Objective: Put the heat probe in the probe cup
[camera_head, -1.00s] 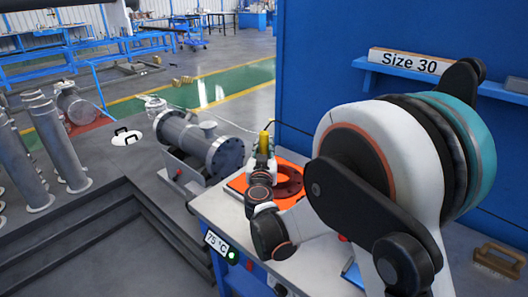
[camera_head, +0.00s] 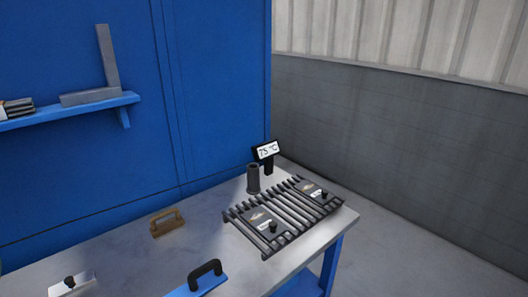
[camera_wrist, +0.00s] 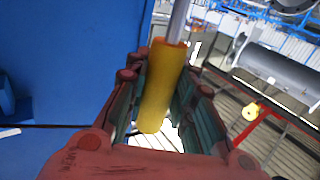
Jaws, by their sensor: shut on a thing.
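The heat probe shows in the wrist view as a yellow handle (camera_wrist: 160,88) with a grey metal rod rising from its upper end. My gripper (camera_wrist: 165,80) has its jaws on both sides of the yellow handle and is shut on it. The rod's tip is out of the picture. A dark upright cylinder, which looks like the probe cup (camera_head: 253,179), stands on the grey bench top in the head view, beside a small 75 °C display (camera_head: 266,151). My gripper and the probe are not in the head view, so their distance from the cup cannot be told.
A slatted dark rack (camera_head: 283,216) with two knobbed plates lies right of the cup. A wooden-handled brush (camera_head: 167,222), a blue block with black handle (camera_head: 197,284) and a grey knobbed block (camera_head: 72,284) lie on the bench (camera_head: 120,252). A blue wall stands behind.

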